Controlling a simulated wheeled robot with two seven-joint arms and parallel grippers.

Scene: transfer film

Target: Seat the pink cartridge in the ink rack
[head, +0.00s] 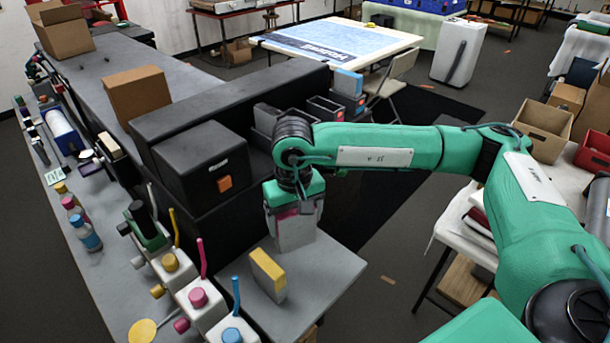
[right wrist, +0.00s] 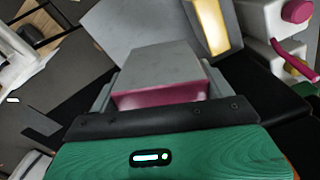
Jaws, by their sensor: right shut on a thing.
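The pink cartridge (head: 296,232) is a grey block with a pink band at its top. My right gripper (head: 292,214) is shut on it from above, over the grey side shelf (head: 335,262). The right wrist view shows the cartridge (right wrist: 160,72) between the two fingers, pink end (right wrist: 165,97) nearest the palm. I cannot tell whether its lower end touches the shelf. The ink rack (head: 322,108) is a row of grey slots along the dark machine, behind my right wrist. A blue-and-grey cartridge (head: 347,84) stands at its far end. My left gripper is not in view.
A yellow cartridge (head: 268,273) stands on the shelf near the held one. White ink bottles with coloured caps (head: 198,300) and upright tubes line the shelf's left side. A black box (head: 203,165) with an orange button rises left of the gripper.

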